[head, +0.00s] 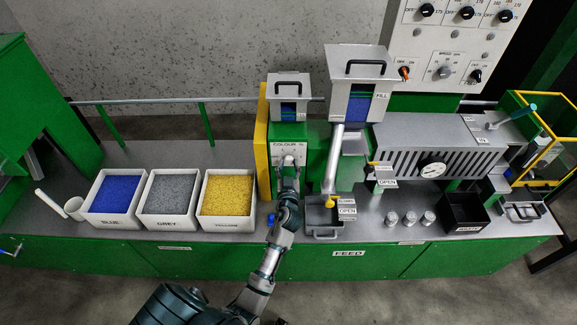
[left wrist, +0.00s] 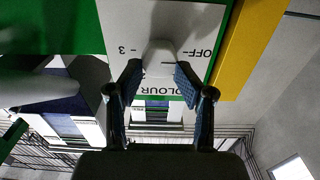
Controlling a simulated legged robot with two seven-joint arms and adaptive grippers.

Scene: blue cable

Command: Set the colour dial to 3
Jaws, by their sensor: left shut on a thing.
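The colour dial (head: 288,159) is a pale knob on a white panel marked COLOUR, below the small hopper. It also shows in the left wrist view (left wrist: 161,52), upside down, with a 3 on one side and OFF on the other. My left gripper (head: 289,173) reaches it from the front. In the left wrist view my left gripper (left wrist: 158,73) has its two fingers shut on the dial, one on each side. I cannot tell which setting the dial points to. My right gripper is in no view.
Trays of blue (head: 108,194), grey (head: 171,193) and yellow (head: 228,194) pellets stand to the left. A yellow plate (head: 262,135) stands just left of the panel. A slanted grey pipe (head: 333,158) from the fill hopper (head: 375,82) is close on the right.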

